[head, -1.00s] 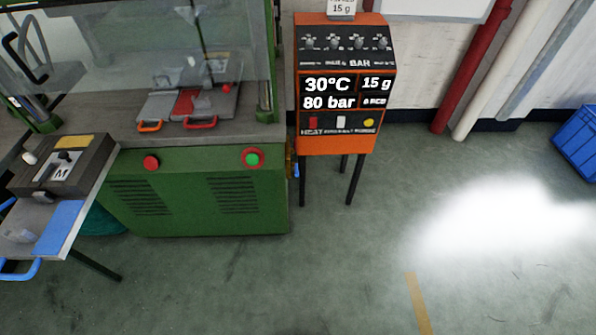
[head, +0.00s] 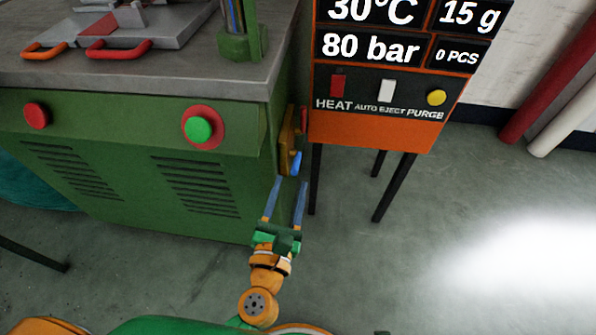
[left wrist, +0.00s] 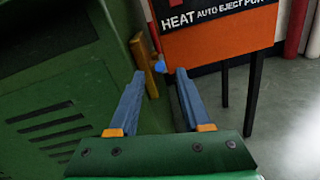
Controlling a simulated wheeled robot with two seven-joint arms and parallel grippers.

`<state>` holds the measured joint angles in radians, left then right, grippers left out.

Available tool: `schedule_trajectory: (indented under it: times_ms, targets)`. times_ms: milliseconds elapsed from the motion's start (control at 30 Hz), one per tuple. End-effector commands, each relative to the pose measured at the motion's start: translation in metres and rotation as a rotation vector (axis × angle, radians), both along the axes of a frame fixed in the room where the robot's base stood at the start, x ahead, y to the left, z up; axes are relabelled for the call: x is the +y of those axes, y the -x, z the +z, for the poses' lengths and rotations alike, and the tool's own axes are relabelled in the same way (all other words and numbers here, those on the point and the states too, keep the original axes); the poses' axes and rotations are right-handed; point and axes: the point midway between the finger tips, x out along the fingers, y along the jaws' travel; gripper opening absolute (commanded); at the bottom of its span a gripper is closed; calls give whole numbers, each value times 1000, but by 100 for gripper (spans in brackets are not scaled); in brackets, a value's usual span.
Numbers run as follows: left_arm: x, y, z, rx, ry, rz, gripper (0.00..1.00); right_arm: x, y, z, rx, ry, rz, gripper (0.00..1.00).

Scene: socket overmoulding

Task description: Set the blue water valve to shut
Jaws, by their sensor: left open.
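The blue water valve (head: 296,163) is a small blue handle on the right side of the green machine, beside a yellow plate (head: 286,143). In the left wrist view the valve handle (left wrist: 159,66) shows just beyond the fingertips, between them. My left gripper (head: 290,181) is open and empty, its two blue fingers pointing at the valve from the near side. I cannot tell whether a finger touches the handle. The fingers also show in the left wrist view (left wrist: 160,75). Most of the valve body is hidden. My right gripper is not in view.
The green machine (head: 120,180) stands close on the left, with a red button (head: 37,116) and a green button (head: 199,130). The orange control box (head: 375,130) stands close on the right on black legs (head: 394,188). The floor at the right is clear.

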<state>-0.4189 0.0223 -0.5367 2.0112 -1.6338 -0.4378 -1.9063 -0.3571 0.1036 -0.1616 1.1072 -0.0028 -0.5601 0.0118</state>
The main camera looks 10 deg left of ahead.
Motion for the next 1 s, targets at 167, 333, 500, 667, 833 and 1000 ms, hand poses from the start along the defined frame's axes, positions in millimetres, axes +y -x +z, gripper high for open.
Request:
schedule_trajectory:
  times_ms: [167, 333, 500, 667, 833, 1000]
  targets:
    - [-2, -33, 2, -1, 1, 0, 48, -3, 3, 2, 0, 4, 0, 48]
    - [-3, -42, 1, 2, 4, -1, 48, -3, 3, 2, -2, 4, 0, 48]
    - [-3, -42, 0, 3, 4, 0, 46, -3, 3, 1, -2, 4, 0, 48]
    - [-3, -42, 0, 3, 4, 0, 2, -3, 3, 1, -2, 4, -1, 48]
    - [-2, -42, 0, 3, 4, 0, 0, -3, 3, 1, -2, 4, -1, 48]
    - [-2, -42, 0, 3, 4, 0, 0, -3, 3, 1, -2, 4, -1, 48]
